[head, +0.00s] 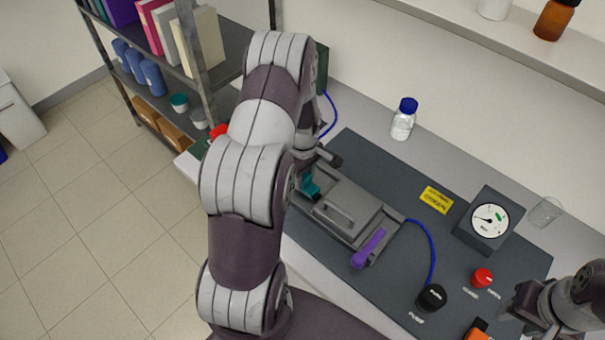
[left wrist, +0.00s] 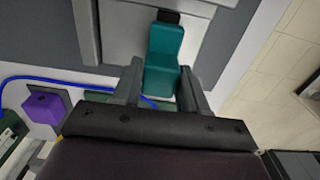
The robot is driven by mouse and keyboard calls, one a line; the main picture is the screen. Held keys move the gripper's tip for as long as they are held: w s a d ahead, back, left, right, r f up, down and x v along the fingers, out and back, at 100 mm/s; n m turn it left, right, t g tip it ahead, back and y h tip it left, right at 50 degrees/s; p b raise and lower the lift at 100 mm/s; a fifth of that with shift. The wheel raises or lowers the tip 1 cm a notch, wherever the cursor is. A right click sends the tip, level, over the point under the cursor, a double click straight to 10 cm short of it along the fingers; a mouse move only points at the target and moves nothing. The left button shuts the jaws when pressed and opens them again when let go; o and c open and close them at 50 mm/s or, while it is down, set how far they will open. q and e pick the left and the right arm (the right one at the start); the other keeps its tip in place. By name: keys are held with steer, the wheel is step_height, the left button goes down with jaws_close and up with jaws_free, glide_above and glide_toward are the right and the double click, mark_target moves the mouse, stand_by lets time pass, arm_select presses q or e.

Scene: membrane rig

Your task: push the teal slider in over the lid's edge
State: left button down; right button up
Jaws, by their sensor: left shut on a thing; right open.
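The teal slider (head: 310,188) sits at the left edge of the grey lid (head: 335,205) with a raised handle in the head view. In the left wrist view the teal slider (left wrist: 163,55) stands between the fingers of my left gripper (left wrist: 160,78), which is shut on it. The slider's far end meets a dark block by the grey plate. My left arm partly hides the gripper in the head view. My right gripper (head: 522,302) is open and empty at the lower right, away from the lid.
A purple lever (head: 369,248) lies at the lid's front right corner. A blue tube (head: 431,245) runs to a black knob (head: 431,297). A red knob (head: 482,277), gauge (head: 489,220) and yellow label (head: 436,200) are to the right. A blue-capped bottle (head: 403,122) stands behind.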

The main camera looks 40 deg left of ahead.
mark_target(311, 187)
arm_select(q)
steer(key=d, duration=0.2)
steer(key=shift+s+d+f, duration=0.2)
steer(key=shift+s+d, duration=0.05)
steer(key=shift+d, duration=0.05)
steer(key=c, duration=0.7)
jaws_free()
steer(key=shift+w, duration=0.15)
steer(key=shift+r, duration=0.2)
step_height(311, 187, up, 12)
steer(key=b, duration=0.3)
steer(key=shift+r, duration=0.15)
